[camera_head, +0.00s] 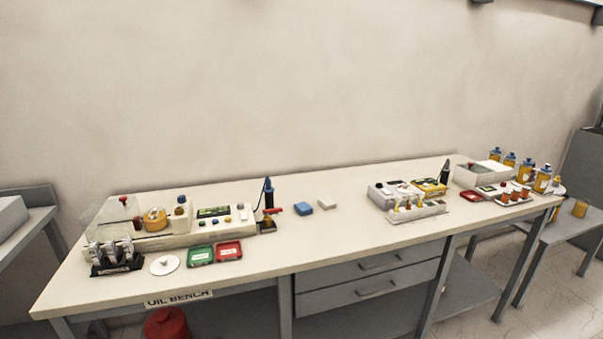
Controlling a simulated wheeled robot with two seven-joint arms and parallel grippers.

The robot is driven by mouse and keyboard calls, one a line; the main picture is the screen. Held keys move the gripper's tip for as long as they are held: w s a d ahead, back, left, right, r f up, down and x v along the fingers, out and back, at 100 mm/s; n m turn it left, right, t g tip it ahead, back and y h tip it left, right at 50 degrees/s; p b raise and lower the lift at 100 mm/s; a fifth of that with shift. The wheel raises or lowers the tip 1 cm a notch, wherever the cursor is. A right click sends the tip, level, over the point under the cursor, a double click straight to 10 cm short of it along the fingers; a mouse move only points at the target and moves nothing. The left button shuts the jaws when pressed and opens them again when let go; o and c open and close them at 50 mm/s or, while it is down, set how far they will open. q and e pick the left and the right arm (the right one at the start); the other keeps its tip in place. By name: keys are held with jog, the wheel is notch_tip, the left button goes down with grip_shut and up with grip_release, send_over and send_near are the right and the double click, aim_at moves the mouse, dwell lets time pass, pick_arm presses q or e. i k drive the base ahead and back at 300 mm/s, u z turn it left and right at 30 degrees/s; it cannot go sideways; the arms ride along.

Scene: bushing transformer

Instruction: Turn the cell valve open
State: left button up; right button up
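No part labelled as the cell valve can be read at this size. A small red lever (274,209) sticks out to the right near the base of a dark blue upright cylinder (268,193) at the right end of the left test set (175,236). This set has a tilted clear cover (108,214) with a red knob, a yellow round vessel (155,219) and a panel with a dark display (214,211). Whether the lever is the cell valve, and its open or closed position, I cannot tell. Neither of my grippers is in view.
Other instruments (405,195) and bottles (543,179) stand right. The middle front is clear.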

aim_at(266, 212)
jog(key=u, duration=0.55)
jog(key=i, duration=0.95)
jog(key=z, duration=0.05)
